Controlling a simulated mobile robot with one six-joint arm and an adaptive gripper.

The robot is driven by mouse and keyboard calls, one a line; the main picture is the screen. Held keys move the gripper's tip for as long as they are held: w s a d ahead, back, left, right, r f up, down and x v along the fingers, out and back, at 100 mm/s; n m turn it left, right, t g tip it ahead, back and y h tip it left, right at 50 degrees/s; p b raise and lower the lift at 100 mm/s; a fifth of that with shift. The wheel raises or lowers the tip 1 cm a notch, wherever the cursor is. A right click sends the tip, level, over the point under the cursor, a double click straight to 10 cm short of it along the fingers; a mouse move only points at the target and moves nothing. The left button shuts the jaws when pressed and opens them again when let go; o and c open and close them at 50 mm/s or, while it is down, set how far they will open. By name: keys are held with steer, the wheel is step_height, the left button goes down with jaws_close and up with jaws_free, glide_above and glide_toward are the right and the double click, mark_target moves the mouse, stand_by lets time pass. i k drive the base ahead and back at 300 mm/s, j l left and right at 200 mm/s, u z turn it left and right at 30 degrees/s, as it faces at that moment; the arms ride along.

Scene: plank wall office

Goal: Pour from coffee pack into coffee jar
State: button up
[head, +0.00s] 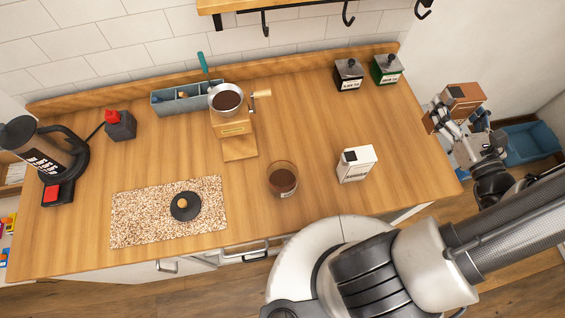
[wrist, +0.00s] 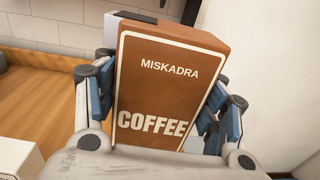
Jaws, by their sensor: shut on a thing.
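My gripper (head: 452,120) is shut on the brown coffee pack (head: 464,97), off the counter's right end in the head view. In the wrist view the pack (wrist: 165,85) stands between my fingers, its "MISKADRA COFFEE" face towards the camera and slightly tilted. Whether its top is open I cannot tell. A clear round glass jar (head: 282,180) with brown contents and a small label stands near the front middle of the counter; it appears to be the coffee jar. The pack is well to its right, apart from it.
A white carton (head: 357,164) stands right of the jar. A wooden grinder (head: 234,130) with a filled metal bowl stands behind-left. Black (head: 348,75) and green (head: 386,70) tins stand at the back right. A speckled mat (head: 135,212) and coffee machine (head: 50,150) are left.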

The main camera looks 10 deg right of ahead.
mark_target(281, 173)
steer(key=k, duration=1)
